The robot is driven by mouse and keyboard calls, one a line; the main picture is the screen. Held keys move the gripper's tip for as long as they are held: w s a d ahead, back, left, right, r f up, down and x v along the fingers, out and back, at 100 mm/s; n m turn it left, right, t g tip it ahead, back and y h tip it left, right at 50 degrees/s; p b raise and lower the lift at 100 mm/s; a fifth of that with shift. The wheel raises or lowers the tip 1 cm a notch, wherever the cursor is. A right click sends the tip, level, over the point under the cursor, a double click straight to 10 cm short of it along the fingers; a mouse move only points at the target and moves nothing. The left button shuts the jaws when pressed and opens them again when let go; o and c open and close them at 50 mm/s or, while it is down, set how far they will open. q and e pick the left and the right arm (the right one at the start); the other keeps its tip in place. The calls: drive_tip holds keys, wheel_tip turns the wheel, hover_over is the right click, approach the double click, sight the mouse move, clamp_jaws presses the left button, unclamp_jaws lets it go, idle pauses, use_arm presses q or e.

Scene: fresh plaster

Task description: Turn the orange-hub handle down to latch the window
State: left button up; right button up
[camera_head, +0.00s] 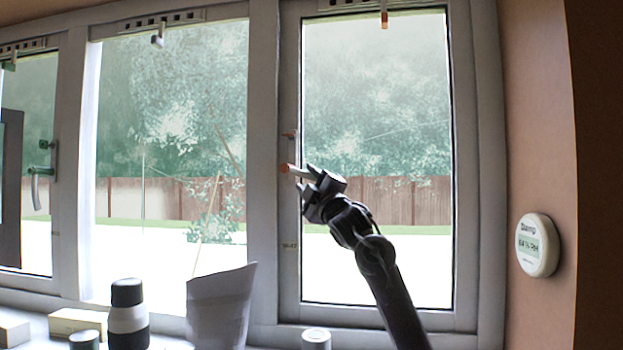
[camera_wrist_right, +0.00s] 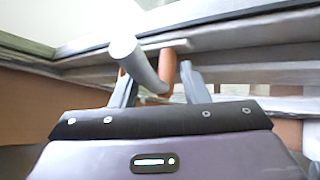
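The orange-hub handle (camera_head: 299,172) is on the left side of the right-hand window sash (camera_head: 290,265). Its pale grey lever points right and slightly down from the orange hub, close to level. My right gripper (camera_head: 307,186) is at the lever, with its arm coming up from below. In the right wrist view the lever (camera_wrist_right: 124,50) and orange hub (camera_wrist_right: 167,70) show at my right gripper (camera_wrist_right: 158,80). Its two fingers stand apart, with the handle across the gap; whether they touch it is unclear. My left gripper is out of view.
Another handle with a green hub (camera_head: 44,172) is on the left window. A black-and-white bottle (camera_head: 128,318), a folded grey sheet (camera_head: 219,305), a small white-lidded jar (camera_head: 316,338) and blocks (camera_head: 76,321) stand along the sill. A round white device (camera_head: 537,245) is on the right wall.

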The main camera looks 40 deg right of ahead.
drive_tip(key=shift+w+f, duration=0.2)
drive_tip(key=shift+w, duration=0.05)
drive_tip(key=r+b+v, duration=0.1)
drive_tip(key=b+v, duration=0.7)
drive_tip(key=shift+s+d, duration=0.2)
drive_tip(key=shift+s, duration=0.55)
idle(0.4)
